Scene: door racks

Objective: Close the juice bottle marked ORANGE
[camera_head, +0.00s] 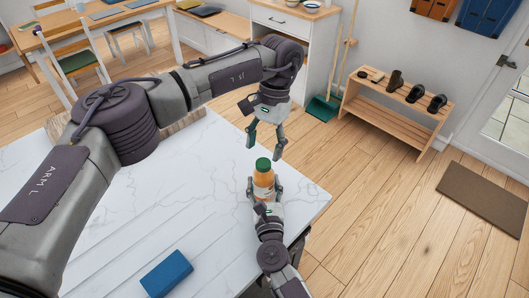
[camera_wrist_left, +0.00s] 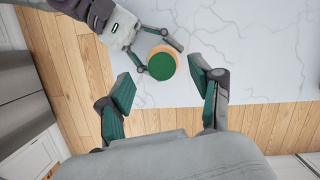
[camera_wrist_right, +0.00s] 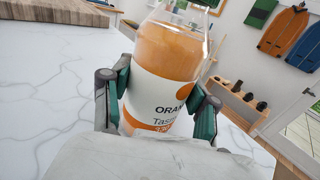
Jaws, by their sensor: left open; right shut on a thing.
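The juice bottle (camera_head: 263,180) is orange with a white label and stands roughly upright near the counter's right edge. In the right wrist view its label (camera_wrist_right: 165,103) reads "ORAN", partly cut off, and its top is out of frame. A green cap (camera_head: 263,164) sits on its top; I cannot tell how tightly. My right gripper (camera_head: 265,189) is shut around the bottle's body. My left gripper (camera_head: 266,146) is open and empty, pointing down just above the cap. In the left wrist view the cap (camera_wrist_left: 161,66) shows between and beyond the open fingers.
The white marble counter (camera_head: 200,220) has a blue block (camera_head: 166,273) near its front and a wooden item (camera_head: 183,121) behind my left arm. A shoe rack (camera_head: 395,105), a brown mat (camera_head: 483,198) and a green dustpan (camera_head: 323,108) are on the floor beyond.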

